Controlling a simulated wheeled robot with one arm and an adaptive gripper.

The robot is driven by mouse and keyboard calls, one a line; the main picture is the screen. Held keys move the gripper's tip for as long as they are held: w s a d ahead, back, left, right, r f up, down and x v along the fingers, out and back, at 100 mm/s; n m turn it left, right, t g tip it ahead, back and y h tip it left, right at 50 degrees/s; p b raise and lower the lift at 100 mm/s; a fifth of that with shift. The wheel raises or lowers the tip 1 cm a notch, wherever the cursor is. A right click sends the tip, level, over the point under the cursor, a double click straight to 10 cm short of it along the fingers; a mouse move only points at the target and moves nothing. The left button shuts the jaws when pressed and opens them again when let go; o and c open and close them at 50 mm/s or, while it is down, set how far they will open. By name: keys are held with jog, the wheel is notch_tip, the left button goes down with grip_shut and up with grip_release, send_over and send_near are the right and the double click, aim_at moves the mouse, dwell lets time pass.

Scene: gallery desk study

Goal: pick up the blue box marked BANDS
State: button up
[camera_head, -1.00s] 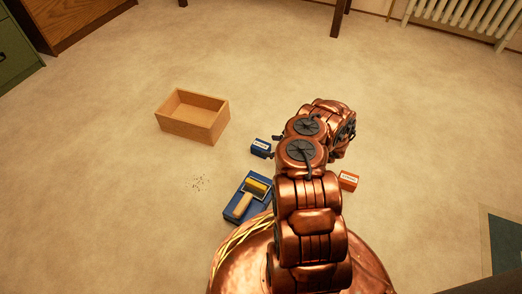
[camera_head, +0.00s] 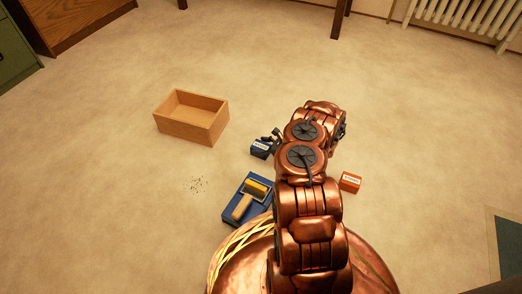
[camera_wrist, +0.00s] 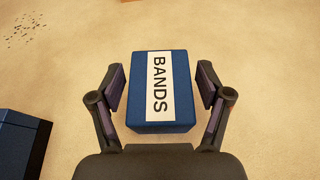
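The blue box marked BANDS (camera_wrist: 143,64) lies on the carpet with its white label facing up. In the wrist view my gripper (camera_wrist: 161,84) is open, with one finger on each side of the box and a visible gap at both sides. I cannot tell how far above the carpet the fingertips are. In the head view the blue box (camera_head: 260,149) shows just left of my arm, and my gripper (camera_head: 272,137) is at it, partly hidden behind my arm.
An open wooden box (camera_head: 192,118) stands to the left. An orange box (camera_head: 350,182) lies right of my arm. Dark specks (camera_head: 195,184) dot the carpet.

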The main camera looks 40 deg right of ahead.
jog(key=c, duration=0.9)
jog(key=shift+o, duration=0.2)
